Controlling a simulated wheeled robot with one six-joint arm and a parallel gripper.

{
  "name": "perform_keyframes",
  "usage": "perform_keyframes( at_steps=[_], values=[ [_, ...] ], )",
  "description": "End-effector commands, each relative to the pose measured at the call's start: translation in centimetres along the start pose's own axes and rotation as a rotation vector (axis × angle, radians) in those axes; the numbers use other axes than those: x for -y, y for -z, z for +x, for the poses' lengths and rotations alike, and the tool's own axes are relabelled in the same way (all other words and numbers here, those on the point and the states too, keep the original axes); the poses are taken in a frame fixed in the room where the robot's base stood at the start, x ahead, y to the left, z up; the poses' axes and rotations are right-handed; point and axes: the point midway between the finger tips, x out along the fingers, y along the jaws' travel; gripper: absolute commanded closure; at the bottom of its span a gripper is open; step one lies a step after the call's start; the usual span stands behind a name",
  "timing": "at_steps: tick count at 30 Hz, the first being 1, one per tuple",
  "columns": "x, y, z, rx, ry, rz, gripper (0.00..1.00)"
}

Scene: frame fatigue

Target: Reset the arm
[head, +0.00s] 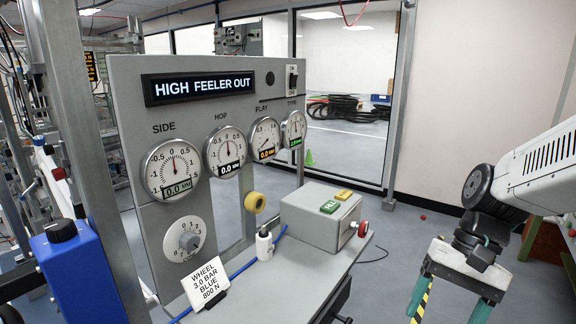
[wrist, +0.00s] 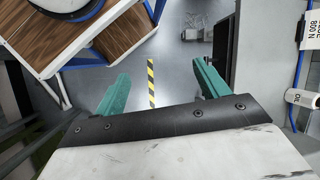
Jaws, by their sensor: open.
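My gripper (head: 449,300) hangs at the right of the head view, below my white arm. Its two green fingers point down and stand wide apart. In the wrist view my gripper (wrist: 158,85) is open and empty, with grey floor and a yellow-black striped strip (wrist: 151,82) showing between the fingers. In the head view the fingertips run out of the bottom of the picture.
A grey gauge panel (head: 120,90) reads "HIGH FEELER OUT". Its bench (head: 300,275) carries a grey box (head: 310,215) with green and yellow buttons, a white bottle (head: 264,244) and a sign card (head: 205,282). Wooden-topped furniture (wrist: 117,38) stands left in the wrist view.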

Motion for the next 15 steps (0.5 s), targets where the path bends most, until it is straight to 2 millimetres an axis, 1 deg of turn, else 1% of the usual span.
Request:
perform_keyframes(
  at_steps=[1, 3, 6, 9, 12, 15],
  values=[
    [-0.7, -1.4, -0.6, -0.053, -0.051, -0.068, 0.27],
    [-1.8, -2.9, -1.1, -0.116, -0.122, -0.152, 0.27],
    [-3.2, -4.9, -1.9, -0.206, -0.212, -0.253, 0.27],
    [-4.2, -6.5, -2.6, -0.292, -0.276, -0.320, 0.27],
    [-4.5, -7.9, -3.3, -0.364, -0.301, -0.363, 0.27],
    [-4.2, -8.9, -3.8, -0.416, -0.294, -0.391, 0.27]
  ],
)
